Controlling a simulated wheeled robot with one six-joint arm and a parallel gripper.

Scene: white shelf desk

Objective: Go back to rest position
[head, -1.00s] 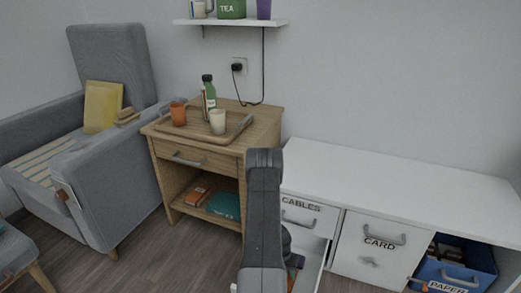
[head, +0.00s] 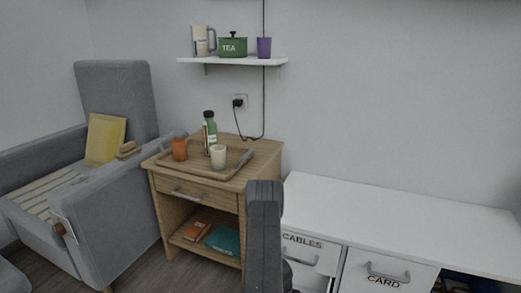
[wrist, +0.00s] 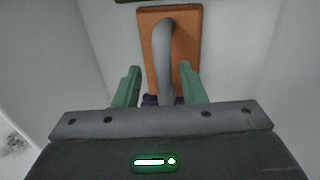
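My gripper (wrist: 159,67) shows in the wrist view with two green fingers apart. A grey curved bar (wrist: 165,60) on an orange-brown flat piece (wrist: 190,40) lies beyond and between the fingers; no firm grip on it shows. Pale walls stand on both sides, like the inside of a drawer. In the head view my dark arm rises at the bottom middle, in front of the white desk; my gripper is hidden there.
The white desk (head: 400,215) has a CABLES drawer (head: 302,243) and a CARD drawer (head: 385,278). A wooden cabinet (head: 195,190) bears a tray (head: 240,163) with a green bottle (head: 210,135) and cups. A grey armchair (head: 115,215) stands left. A wall shelf (head: 230,61) hangs above.

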